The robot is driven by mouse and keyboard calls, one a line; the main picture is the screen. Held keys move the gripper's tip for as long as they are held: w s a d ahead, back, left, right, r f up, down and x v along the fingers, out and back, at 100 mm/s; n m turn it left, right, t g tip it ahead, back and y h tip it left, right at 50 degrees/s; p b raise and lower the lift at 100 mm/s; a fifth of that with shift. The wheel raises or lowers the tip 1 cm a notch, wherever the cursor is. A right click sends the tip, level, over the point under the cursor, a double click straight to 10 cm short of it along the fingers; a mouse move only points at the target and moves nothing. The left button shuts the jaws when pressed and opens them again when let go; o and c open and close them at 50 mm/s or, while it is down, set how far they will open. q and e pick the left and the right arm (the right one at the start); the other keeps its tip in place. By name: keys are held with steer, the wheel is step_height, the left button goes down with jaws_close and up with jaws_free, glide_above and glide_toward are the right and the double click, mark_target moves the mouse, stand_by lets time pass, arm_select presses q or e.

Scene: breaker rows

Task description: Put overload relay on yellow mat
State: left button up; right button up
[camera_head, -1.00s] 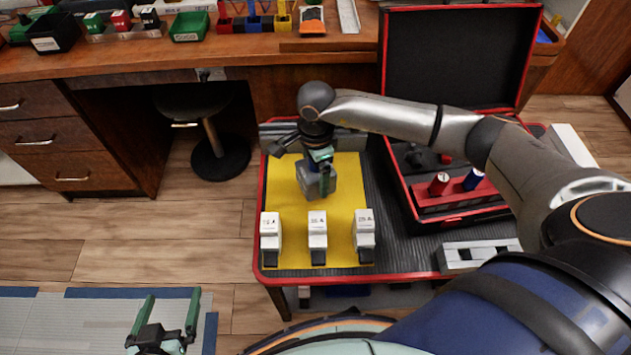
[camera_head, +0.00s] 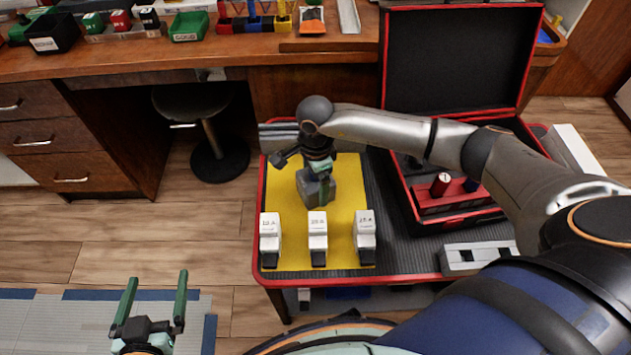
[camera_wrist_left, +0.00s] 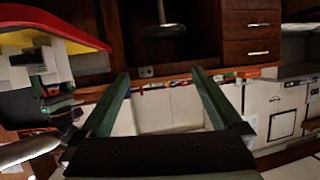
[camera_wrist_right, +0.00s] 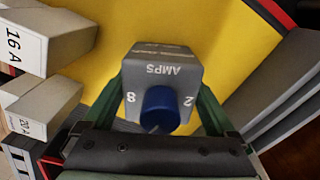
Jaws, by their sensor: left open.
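The overload relay (camera_head: 317,188) is a grey box with a blue dial marked AMPS, 2 and 8, clear in the right wrist view (camera_wrist_right: 165,70). My right gripper (camera_head: 319,170) points down from above, with its green fingers on either side of the relay, shut on it. The relay is over the middle of the yellow mat (camera_head: 285,190); I cannot tell whether its base touches the mat. The mat lies on the red-edged cart top. My left gripper (camera_head: 150,300) is open and empty at the lower left, away from the cart.
Several white breakers stand in a row along the mat's near side: left (camera_head: 270,238), middle (camera_head: 318,237) and right (camera_head: 364,235). An open red case (camera_head: 450,60) stands to the right. Grey rails (camera_head: 278,135) lie behind the mat. Bare mat shows left of the relay.

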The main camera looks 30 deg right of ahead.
arm_select(q)
steer(key=shift+r, duration=0.2)
arm_select(e)
steer(key=shift+o, duration=0.5)
steer(key=shift+r, duration=0.15)
step_height(320, 180, up, 8)
steer(key=shift+w+f+p, duration=0.1)
steer(key=shift+f+p, duration=0.1)
steer(key=shift+p, duration=0.7)
step_height(320, 180, up, 4)
steer(key=shift+f, duration=0.15)
arm_select(q)
steer(key=s+f+n+g, duration=0.1)
steer(key=s+f+g, duration=0.3)
steer(key=f, duration=0.4)
steer(key=shift+s+d+y, duration=0.2)
steer(key=shift+s+y, duration=0.1)
steer(key=shift+s, duration=0.6)
arm_select(e)
steer(key=shift+r, duration=0.35)
